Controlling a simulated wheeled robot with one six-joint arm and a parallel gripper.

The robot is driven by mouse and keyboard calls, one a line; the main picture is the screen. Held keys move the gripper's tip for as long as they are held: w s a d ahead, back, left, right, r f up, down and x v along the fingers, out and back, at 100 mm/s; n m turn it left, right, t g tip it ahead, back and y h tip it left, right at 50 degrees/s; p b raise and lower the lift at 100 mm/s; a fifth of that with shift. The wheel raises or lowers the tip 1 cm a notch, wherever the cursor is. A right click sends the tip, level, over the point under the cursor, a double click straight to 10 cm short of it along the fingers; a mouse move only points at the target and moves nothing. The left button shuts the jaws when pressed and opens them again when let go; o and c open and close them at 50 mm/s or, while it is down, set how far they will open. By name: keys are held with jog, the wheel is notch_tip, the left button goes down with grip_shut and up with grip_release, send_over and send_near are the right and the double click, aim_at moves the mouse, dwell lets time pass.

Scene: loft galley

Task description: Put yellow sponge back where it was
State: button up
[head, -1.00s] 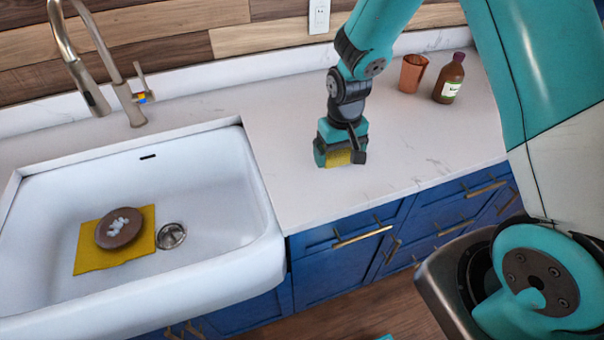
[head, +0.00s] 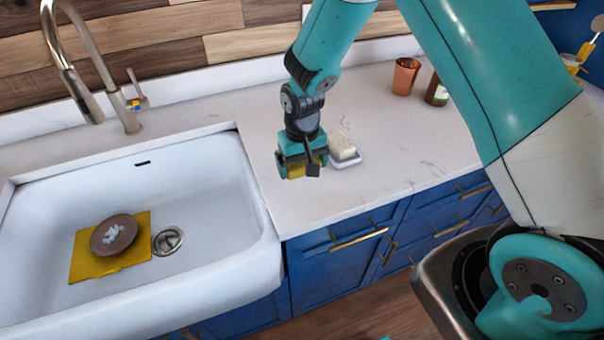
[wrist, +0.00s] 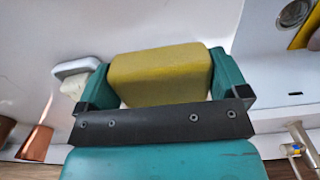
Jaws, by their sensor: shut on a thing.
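My gripper (head: 303,172) is over the white counter, just right of the sink's edge. It is shut on the yellow sponge (wrist: 160,74), which spans the gap between its two fingers in the wrist view. In the head view only small parts of the sponge (head: 296,171) show, the rest being hidden by the fingers. I cannot tell how far the sponge is above the counter.
A white dish (head: 347,163) with a cream block (head: 341,146) is close right of my gripper. The sink (head: 205,190) holds a yellow cloth (head: 90,267) under a brown plate (head: 114,236). A copper cup (head: 405,76) and brown bottle (head: 436,92) stand at the back right.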

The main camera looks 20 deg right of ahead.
aim_at(302, 186)
jog(key=shift+f+p, duration=0.55)
jog(key=shift+f, duration=2.15)
jog(key=shift+f, duration=0.1)
jog(key=shift+f, duration=0.15)
jog(key=o, duration=0.5)
notch_tip(302, 186, up, 12)
jog(key=b, duration=0.3)
jog(key=shift+r+b, duration=0.2)
jog(key=shift+b, duration=0.2)
jog(key=s+a+r+n+y, duration=0.1)
jog(key=s+r+n, duration=0.1)
jog(key=s+r, duration=0.3)
jog(key=s+a+r+n+y, duration=0.1)
jog(key=s+a+r+n, duration=0.1)
jog(key=s+r, duration=0.4)
jog(key=s+a+r+n+y, duration=0.1)
jog(key=s+r, duration=0.4)
jog(key=s, duration=0.8)
jog(key=shift+s+a+r+n+y, duration=0.1)
jog(key=shift+a+r+n+y, duration=0.2)
jog(key=shift+n+y, duration=0.5)
